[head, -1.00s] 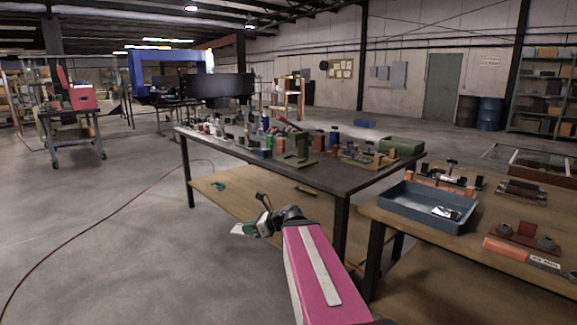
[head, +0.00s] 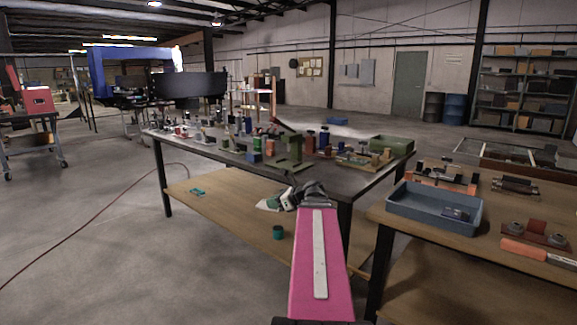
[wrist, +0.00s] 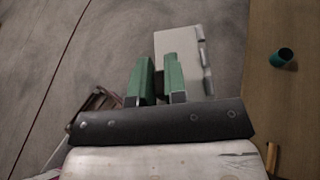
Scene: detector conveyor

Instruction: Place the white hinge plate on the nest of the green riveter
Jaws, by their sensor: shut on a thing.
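The white hinge plate (wrist: 190,48) is between the green fingers of my gripper (wrist: 157,82) and sticks out past their tips in the wrist view. My gripper is shut on it. In the head view, the plate (head: 267,205) shows small and pale at the left of my gripper (head: 279,202), in front of the dark bench and lower than its top. The green riveter (head: 291,150) stands upright near the front edge of that bench, beyond my gripper and higher in the picture. Its nest is too small to make out. The riveter is not in the wrist view.
The dark bench (head: 345,184) is crowded with small fixtures and bottles. A teal cup (head: 278,232) stands on its lower wooden shelf. A blue tray (head: 403,212) sits on the wooden table at right. Open floor lies left, with a red hose (head: 95,240).

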